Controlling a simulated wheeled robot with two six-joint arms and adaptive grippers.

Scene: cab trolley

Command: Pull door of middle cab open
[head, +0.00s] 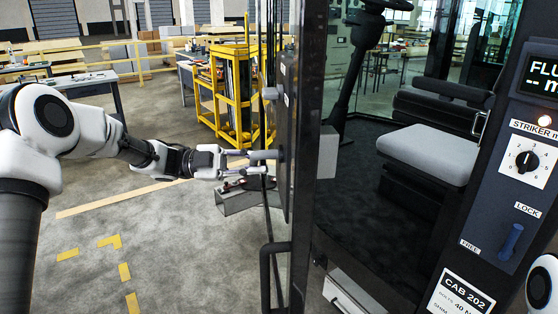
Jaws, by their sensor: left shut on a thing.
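The middle cab's door (299,200) is a tall dark frame seen nearly edge-on at the picture's middle. The cab interior shows to its right, with a grey seat (432,153) and dark floor. A grey handle (263,155) sticks out from the door's left side. My left gripper (250,160) reaches in from the left and is shut on this handle. The fingers partly hide the handle, so the exact grip is hard to see. My right gripper is not in view; only a bit of my right arm shows at the lower right edge.
A control post (500,190) marked CAB 202, with a knob and a blue lock lever (511,242), stands at the right. A black curved bar (268,272) juts left low by the door. A yellow rack (232,95) stands behind. Grey floor at lower left is clear.

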